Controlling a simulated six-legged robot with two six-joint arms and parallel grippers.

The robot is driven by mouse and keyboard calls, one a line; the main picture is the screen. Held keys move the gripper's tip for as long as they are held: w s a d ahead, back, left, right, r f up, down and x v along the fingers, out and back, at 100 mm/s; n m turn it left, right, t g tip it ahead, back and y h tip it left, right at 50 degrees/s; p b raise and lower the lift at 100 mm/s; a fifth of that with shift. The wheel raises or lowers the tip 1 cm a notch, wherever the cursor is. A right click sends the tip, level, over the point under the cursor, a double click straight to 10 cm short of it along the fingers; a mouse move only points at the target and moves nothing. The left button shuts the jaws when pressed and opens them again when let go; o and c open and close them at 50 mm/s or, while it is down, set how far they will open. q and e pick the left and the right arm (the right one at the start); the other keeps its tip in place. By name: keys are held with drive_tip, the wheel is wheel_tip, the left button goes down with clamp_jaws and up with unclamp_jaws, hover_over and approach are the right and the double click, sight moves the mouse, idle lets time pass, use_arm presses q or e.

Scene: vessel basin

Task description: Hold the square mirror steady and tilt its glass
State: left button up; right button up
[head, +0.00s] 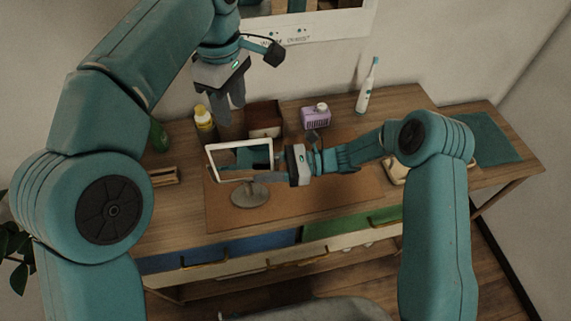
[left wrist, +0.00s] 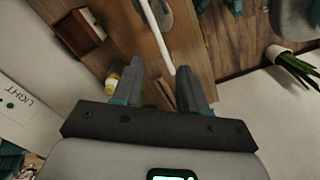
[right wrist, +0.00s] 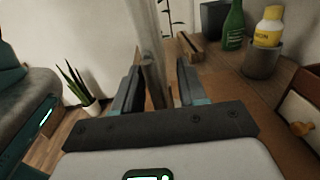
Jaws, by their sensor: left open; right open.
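The square mirror (head: 212,165) has a white frame and stands on a round grey base (head: 250,195) on the desk, its glass facing my head camera. My right gripper (head: 274,175) is open at the mirror's right edge. In the right wrist view the mirror (right wrist: 152,45) shows edge-on between the open fingers (right wrist: 158,85); contact cannot be told. My left gripper (head: 230,103) is open and empty, pointing down above the mirror. In the left wrist view the mirror's white edge (left wrist: 157,38) lies beyond the open fingertips (left wrist: 172,85), apart from them.
Behind the mirror stand a yellow-capped bottle (head: 203,118) in a cup, a brown box (head: 265,119) and a purple box (head: 315,117). A toothbrush (head: 367,85) stands further right. A green bottle (head: 158,136) and a small wooden holder (head: 164,176) are at the left. The mat's front is clear.

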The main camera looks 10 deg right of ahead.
drive_tip(key=shift+a, duration=0.6)
drive_tip(key=shift+w, duration=0.1)
